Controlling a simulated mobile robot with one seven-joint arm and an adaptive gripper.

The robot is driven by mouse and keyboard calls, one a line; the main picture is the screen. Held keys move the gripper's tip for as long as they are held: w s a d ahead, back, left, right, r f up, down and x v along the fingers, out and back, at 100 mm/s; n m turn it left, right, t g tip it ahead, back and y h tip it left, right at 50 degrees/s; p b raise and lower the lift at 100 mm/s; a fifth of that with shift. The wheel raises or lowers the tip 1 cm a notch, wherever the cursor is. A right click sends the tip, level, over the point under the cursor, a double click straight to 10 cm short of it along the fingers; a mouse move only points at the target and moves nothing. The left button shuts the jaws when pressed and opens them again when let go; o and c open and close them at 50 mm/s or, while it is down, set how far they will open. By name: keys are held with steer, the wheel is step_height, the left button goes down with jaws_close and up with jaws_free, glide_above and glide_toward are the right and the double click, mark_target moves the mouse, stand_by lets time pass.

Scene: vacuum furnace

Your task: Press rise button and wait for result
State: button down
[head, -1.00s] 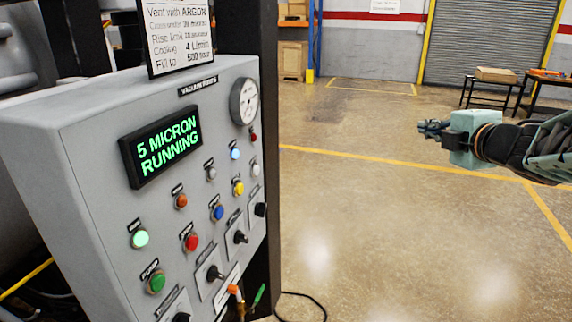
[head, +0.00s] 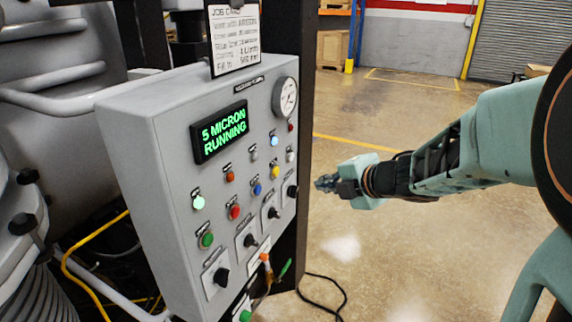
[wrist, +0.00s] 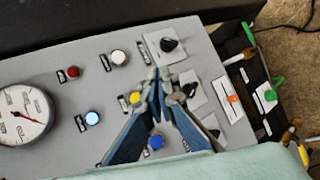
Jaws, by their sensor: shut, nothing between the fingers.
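The grey control panel (head: 150,150) stands left of centre in the head view. Its display (head: 220,131) reads "5 MICRON RUNNING" in green. Several coloured buttons sit below and beside it, including a lit pale green one (head: 198,203), a red one (head: 235,212), a blue one (head: 257,189), a yellow one (head: 276,172) and a white one (head: 290,155). Their labels are too small to read, so I cannot tell which is rise. My gripper (head: 325,183) is shut and empty, right of the panel. In the wrist view its fingers (wrist: 160,78) overlap the panel near the yellow button (wrist: 134,97).
Black knobs (head: 273,212) line the panel's lower right part. A round gauge (head: 285,97) sits at its top right, with a job card (head: 234,38) above. A yellow hose (head: 85,279) and furnace pipes lie left. Open floor (head: 400,270) lies right of the panel.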

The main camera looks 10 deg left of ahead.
mark_target(276, 172)
steer(key=w+a, duration=0.3)
steer(key=a, duration=0.5)
steer(key=shift+a+b, duration=0.15)
steer(key=shift+b, duration=0.2)
steer(key=shift+a, duration=0.15)
stand_by(1.4)
steer(key=shift+w+a, duration=0.2)
steer(key=shift+a, duration=0.05)
steer(key=shift+w+a, duration=0.1)
steer(key=shift+a, duration=0.3)
stand_by(0.6)
steer(key=shift+d, duration=0.1)
steer(key=shift+s+d, duration=0.3)
steer(key=shift+d, duration=0.4)
